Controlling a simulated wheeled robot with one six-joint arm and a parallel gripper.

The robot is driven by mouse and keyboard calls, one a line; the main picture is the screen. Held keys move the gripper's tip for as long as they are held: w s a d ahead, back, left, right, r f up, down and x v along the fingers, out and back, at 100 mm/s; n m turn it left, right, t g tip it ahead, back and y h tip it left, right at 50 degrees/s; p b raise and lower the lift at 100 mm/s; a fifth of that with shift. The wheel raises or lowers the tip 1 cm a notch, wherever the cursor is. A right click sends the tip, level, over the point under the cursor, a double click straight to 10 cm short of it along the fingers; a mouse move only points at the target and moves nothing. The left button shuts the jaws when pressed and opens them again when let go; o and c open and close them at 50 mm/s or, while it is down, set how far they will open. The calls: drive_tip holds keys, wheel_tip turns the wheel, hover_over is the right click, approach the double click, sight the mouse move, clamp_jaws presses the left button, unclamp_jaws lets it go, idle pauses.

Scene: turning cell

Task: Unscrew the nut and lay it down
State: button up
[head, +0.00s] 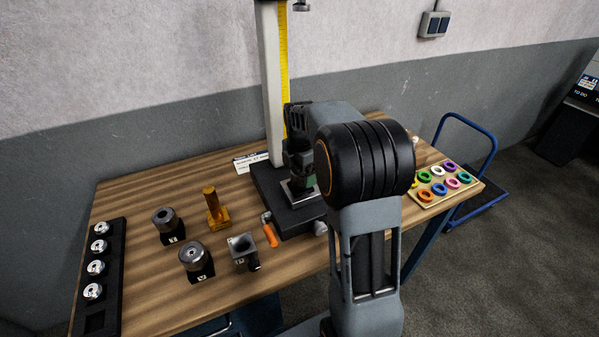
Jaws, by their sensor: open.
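My gripper (300,172) points down over the black base of the tall stand on the table. It is open, with its fingertips low above a small metal plate (297,191) on that base. A bit of green (310,181) shows beside the fingers. I cannot make out the nut; the gripper and my arm hide much of this spot. I cannot tell whether anything stands between the fingers.
The stand's pale column (272,90) rises just behind. Left are a gold part (216,207), steel cylinders (168,224) on black blocks, an orange-handled tool (269,234) and a black rack (85,313). Coloured rings lie on a board (428,203) at right. The wooden table's (130,200) back left is clear.

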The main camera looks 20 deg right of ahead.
drive_tip(key=shift+f, duration=0.4)
drive_tip(key=shift+c, duration=0.4)
drive_tip(key=c, duration=1)
drive_tip(key=n, duration=0.4)
drive_tip(key=shift+r+p, duration=0.1)
drive_tip(key=shift+p, duration=0.25)
drive_tip(key=n, duration=0.5)
